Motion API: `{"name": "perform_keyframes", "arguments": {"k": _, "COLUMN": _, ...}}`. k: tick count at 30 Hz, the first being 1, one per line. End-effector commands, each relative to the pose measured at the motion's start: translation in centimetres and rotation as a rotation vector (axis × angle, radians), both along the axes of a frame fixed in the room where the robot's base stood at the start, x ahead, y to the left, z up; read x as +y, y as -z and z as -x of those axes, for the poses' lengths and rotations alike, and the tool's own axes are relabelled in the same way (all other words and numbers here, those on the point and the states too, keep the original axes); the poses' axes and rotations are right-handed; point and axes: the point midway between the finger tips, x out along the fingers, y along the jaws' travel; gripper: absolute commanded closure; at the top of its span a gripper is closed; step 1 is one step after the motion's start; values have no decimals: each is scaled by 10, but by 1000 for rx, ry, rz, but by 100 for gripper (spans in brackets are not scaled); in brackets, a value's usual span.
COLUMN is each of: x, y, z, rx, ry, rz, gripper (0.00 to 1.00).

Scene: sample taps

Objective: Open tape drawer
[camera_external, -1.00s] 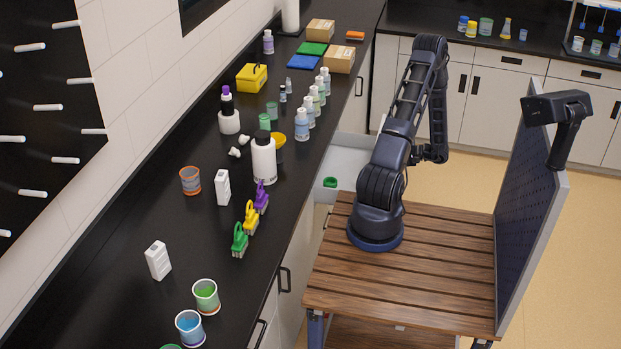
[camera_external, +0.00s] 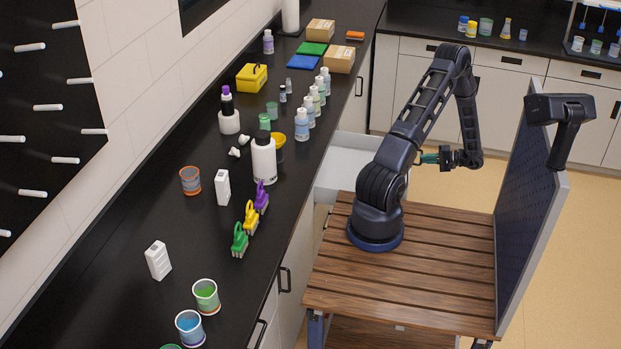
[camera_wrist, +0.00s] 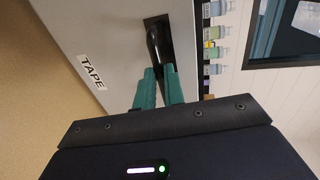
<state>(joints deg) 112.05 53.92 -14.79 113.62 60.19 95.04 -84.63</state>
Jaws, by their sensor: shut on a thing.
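The tape drawer (camera_external: 345,158) is a white drawer pulled out from under the black counter; its outer end is hidden behind my arm in the external view. In the wrist view its pale front (camera_wrist: 108,32) carries a label reading TAPE (camera_wrist: 92,72). A dark handle (camera_wrist: 153,38) stands on that front. My gripper (camera_wrist: 159,77) has teal fingers, which are closed on the near end of the handle. In the external view my gripper (camera_external: 427,158) shows to the right of my arm, pointing left.
The black counter (camera_external: 130,215) holds bottles, cups and boxes left of the drawer. A wooden-slatted platform (camera_external: 435,250) lies below my arm, with an upright panel (camera_external: 525,205) at its right. Tan floor (camera_external: 495,180) is clear behind it.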

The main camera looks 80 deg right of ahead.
Motion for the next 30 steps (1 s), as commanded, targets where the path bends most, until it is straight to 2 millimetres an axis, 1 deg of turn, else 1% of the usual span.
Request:
{"name": "perform_keyframes", "arguments": {"k": 7, "x": 0, "y": 1, "z": 0, "rx": 2, "ry": 0, "rz": -1, "gripper": 100}}
{"name": "perform_keyframes", "arguments": {"k": 8, "x": 0, "y": 1, "z": 0, "rx": 2, "ry": 0, "rz": -1, "gripper": 87}}
{"name": "perform_keyframes", "arguments": {"k": 9, "x": 0, "y": 1, "z": 0, "rx": 2, "ry": 0, "rz": -1, "gripper": 80}}
{"name": "perform_keyframes", "arguments": {"k": 11, "x": 0, "y": 1, "z": 0, "rx": 1, "ry": 0, "rz": -1, "gripper": 68}}
{"name": "perform_keyframes", "arguments": {"k": 20, "x": 0, "y": 0, "z": 1, "rx": 1, "ry": 0, "rz": 0, "gripper": 68}}
{"name": "perform_keyframes", "arguments": {"k": 23, "x": 0, "y": -1, "z": 6, "rx": 1, "ry": 1, "rz": 0, "gripper": 68}}
{"name": "perform_keyframes", "arguments": {"k": 26, "x": 0, "y": -3, "z": 18, "rx": 1, "ry": 1, "rz": 0, "gripper": 68}}
{"name": "perform_keyframes", "arguments": {"k": 30, "x": 0, "y": -8, "z": 42, "rx": 2, "ry": 2, "rz": 1, "gripper": 68}}
